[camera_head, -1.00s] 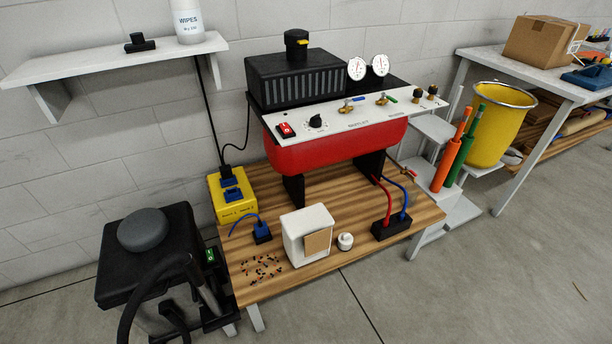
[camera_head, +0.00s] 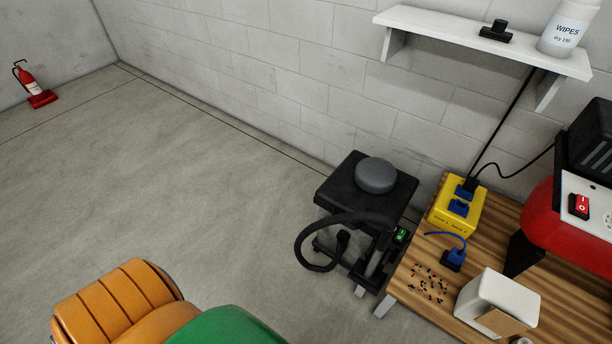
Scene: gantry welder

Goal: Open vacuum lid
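The vacuum (camera_head: 345,222) is a dark box-shaped unit on the floor, left of the wooden table. Its black lid (camera_head: 338,187) lies flat on top and looks shut, with a round grey knob-like piece (camera_head: 376,175) on it. A black hose (camera_head: 308,262) loops down its front left. A green-lit switch (camera_head: 401,235) sits at its right front. Orange and green rounded parts, seemingly of my own arm, show at the bottom left. Neither gripper is in view.
A wooden table (camera_head: 408,285) at the right holds a yellow power box (camera_head: 440,212), a blue plug (camera_head: 453,259), a white container (camera_head: 490,295), scattered small bits and a red machine (camera_head: 545,215). A wall shelf (camera_head: 430,25) holds wipes (camera_head: 568,28). The floor to the left is clear; a fire extinguisher (camera_head: 32,82) stands far left.

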